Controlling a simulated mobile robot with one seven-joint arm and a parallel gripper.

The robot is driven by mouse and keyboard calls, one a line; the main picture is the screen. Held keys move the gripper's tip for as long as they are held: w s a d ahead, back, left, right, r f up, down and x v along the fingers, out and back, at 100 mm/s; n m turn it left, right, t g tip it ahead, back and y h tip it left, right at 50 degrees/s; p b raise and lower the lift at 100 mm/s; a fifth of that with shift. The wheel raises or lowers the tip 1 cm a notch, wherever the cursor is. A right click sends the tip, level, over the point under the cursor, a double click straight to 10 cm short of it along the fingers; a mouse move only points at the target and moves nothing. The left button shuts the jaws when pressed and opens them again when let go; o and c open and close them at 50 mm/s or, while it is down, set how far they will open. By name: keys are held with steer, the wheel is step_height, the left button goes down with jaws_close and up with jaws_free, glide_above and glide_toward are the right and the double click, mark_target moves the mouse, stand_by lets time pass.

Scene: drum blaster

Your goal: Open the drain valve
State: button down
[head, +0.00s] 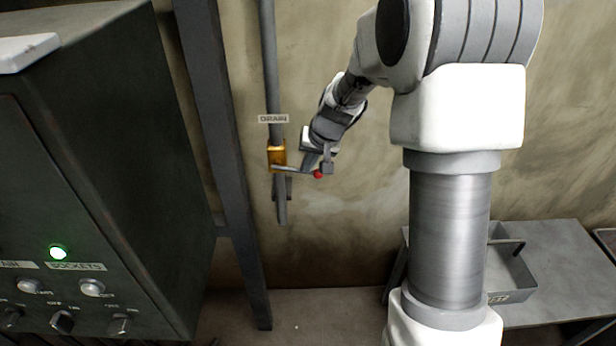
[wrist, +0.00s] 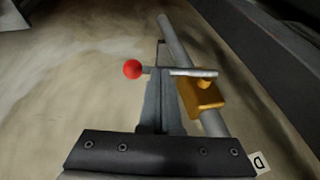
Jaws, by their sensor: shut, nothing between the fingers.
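The drain valve has a brass body (head: 277,156) on a vertical grey pipe, below a label reading DRAIN (head: 273,119). Its grey lever (head: 293,169) points right, across the pipe, and ends in a red knob (head: 318,174). My gripper (head: 326,166) is shut and empty at the lever near the knob. In the wrist view, the shut fingers (wrist: 161,66) cross the lever (wrist: 190,72) between the red knob (wrist: 132,69) and the brass body (wrist: 202,95). I cannot tell whether they touch the lever.
A dark cabinet (head: 110,150) with switches and a lit green lamp (head: 57,252) stands at the left. A grey steel post (head: 222,140) rises between it and the pipe. A metal table (head: 565,260) with a tray (head: 510,275) is at the lower right. The wall is close behind.

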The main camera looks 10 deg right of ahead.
steer(key=a+f+y+b, duration=0.1)
steer(key=a+f+b, duration=0.3)
steer(key=f+b, duration=0.5)
steer(key=shift+w+b, duration=0.4)
steer(key=shift+b, duration=0.55)
steer(key=shift+a, duration=0.1)
stand_by(0.5)
